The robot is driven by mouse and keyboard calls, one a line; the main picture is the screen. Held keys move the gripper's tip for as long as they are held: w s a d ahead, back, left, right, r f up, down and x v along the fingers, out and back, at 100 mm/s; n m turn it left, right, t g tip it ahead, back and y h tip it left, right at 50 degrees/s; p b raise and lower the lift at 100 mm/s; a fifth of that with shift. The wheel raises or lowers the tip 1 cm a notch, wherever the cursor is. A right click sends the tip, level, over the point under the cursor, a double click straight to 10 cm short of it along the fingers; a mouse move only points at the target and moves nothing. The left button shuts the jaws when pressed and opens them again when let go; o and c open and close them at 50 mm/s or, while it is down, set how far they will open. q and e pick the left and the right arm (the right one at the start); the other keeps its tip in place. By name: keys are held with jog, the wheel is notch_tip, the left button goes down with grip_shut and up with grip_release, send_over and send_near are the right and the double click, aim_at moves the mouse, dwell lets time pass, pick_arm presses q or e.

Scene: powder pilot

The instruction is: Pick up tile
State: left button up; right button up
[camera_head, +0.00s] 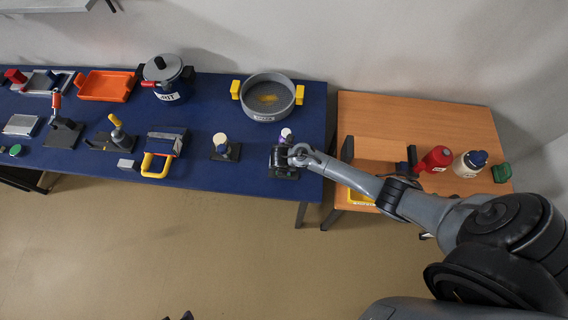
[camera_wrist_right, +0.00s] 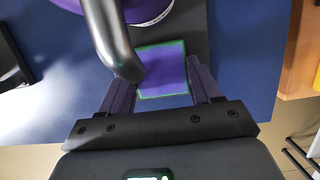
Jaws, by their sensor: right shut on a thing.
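The tile is a purple square with a green edge (camera_wrist_right: 162,72) in the right wrist view. My right gripper (camera_wrist_right: 162,90) is shut on it, with one dark finger at each side. In the head view my right gripper (camera_head: 284,164) is at the right end of the blue table, at a small dark stand with a purple and white top (camera_head: 286,135). The gripper hides the tile there. In the wrist view I cannot tell whether the tile touches the stand's base. I cannot make out my left gripper.
A curved dark bar (camera_wrist_right: 112,40) passes close in front of the tile. The blue table (camera_head: 205,105) holds a grey pan (camera_head: 268,97), a pot (camera_head: 167,78), an orange tray (camera_head: 105,86) and several hand tools. A wooden table (camera_head: 420,115) with bottles stands right.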

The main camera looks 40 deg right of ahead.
jog(key=shift+r, duration=0.15)
jog(key=shift+r, duration=0.5)
jog(key=r, duration=0.1)
jog(key=s+r+p, duration=0.1)
jog(key=r, duration=0.1)
jog(key=shift+d+r, duration=0.2)
jog(key=shift+r, duration=0.1)
jog(key=s+d+r+p, duration=0.3)
jog(key=s+d+r, duration=0.2)
jog(key=s, duration=0.4)
jog(key=shift+s+r, duration=0.15)
jog(key=shift+r, duration=0.45)
dwell(0.3)
